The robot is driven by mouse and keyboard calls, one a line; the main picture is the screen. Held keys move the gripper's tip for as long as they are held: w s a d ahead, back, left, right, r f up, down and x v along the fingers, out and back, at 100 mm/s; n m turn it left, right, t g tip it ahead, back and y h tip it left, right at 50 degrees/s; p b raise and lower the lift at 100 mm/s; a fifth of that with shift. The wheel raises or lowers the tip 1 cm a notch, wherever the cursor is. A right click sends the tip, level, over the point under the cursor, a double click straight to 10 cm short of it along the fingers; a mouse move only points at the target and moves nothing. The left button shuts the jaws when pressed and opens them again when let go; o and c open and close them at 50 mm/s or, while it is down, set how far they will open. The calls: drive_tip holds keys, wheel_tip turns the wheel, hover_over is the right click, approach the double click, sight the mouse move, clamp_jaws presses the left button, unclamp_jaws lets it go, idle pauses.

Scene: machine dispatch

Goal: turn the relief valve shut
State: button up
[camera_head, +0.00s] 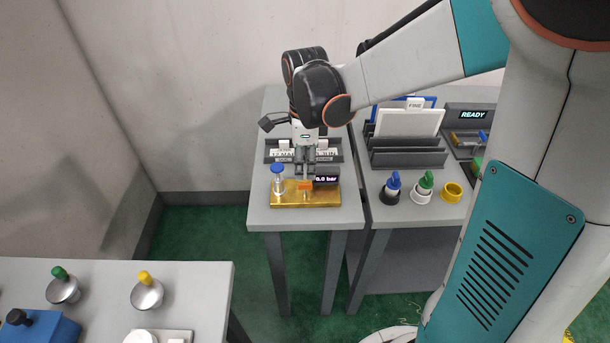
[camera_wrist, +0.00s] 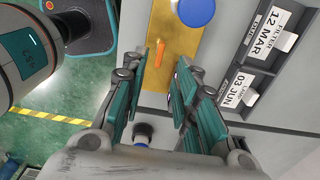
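A brass block (camera_head: 325,197) lies near the front of the small middle table. It carries an orange lever (camera_head: 305,185), which I take to be the relief valve handle, and a clear cylinder with a blue cap (camera_head: 277,170). A dark display (camera_head: 327,180) beside it reads 0.0 bar. My gripper (camera_head: 306,174) points down just above the lever. In the wrist view the orange lever (camera_wrist: 160,50) lies just beyond the fingertips, and my gripper (camera_wrist: 168,72) is open with an empty gap. I cannot tell whether a finger touches the lever.
Date cards in a dark holder (camera_head: 275,154) stand behind the block. A grey table (camera_head: 205,285) with stamps stands front left.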

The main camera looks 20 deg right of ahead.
sight(306, 185)
drive_tip(key=shift+r, duration=3)
drive_tip(key=s+r+n+t, duration=0.1)
drive_tip(key=s+n+t, duration=0.2)
drive_tip(key=s+n, duration=0.4)
drive_tip(key=s+d+r+n+t, duration=0.1)
drive_tip(key=s+n+t, duration=0.3)
drive_tip(key=s+n, duration=0.4)
drive_tip(key=r+n, duration=0.1)
drive_tip(key=n, duration=0.5)
drive_tip(key=shift+s+d+r+n, duration=0.15)
drive_tip(key=shift+d+r+n, duration=0.05)
drive_tip(key=shift+n, duration=0.2)
